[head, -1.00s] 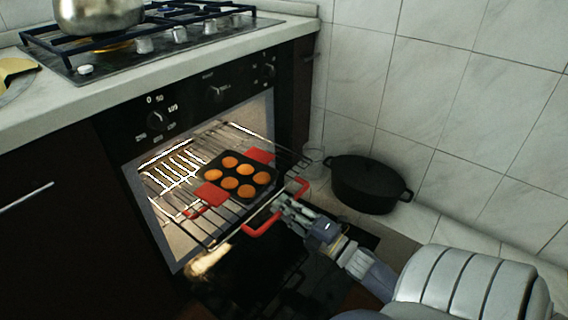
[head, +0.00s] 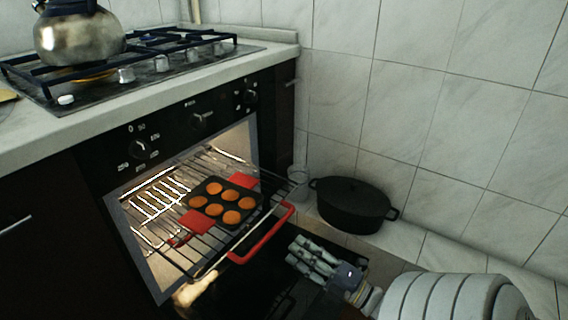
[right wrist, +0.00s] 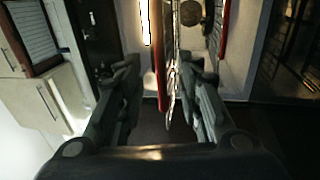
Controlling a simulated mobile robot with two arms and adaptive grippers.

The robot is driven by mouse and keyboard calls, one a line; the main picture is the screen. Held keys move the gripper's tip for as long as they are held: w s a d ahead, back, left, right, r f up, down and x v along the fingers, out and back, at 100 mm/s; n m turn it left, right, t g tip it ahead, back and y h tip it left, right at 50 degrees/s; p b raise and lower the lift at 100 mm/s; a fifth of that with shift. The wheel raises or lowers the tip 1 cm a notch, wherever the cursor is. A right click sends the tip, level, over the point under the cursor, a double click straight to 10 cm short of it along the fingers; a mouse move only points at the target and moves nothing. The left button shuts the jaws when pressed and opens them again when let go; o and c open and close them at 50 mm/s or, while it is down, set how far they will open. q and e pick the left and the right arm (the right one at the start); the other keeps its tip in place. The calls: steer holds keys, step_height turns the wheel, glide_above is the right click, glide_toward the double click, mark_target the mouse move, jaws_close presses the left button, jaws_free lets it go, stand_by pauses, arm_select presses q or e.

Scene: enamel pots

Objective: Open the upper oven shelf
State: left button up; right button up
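The upper oven shelf is a wire rack (head: 205,262) that sticks out of the lit oven (head: 130,215) past its front, with a red handle (head: 262,238) on its front edge. A dark muffin tray (head: 222,203) with red grips and orange muffins sits on it. My right gripper (head: 300,255) is to the right of the red handle and apart from it. In the right wrist view my right gripper's fingers (right wrist: 165,90) are spread, and a red bar (right wrist: 161,75) shows beyond them. My left gripper is not in view.
The open oven door is dark and low below the rack. A black lidded pot (head: 352,206) and a glass (head: 298,183) stand right of the oven by the tiled wall. A metal kettle (head: 80,38) stands on the hob above.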

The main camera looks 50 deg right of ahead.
steer(key=shift+v, duration=1.3)
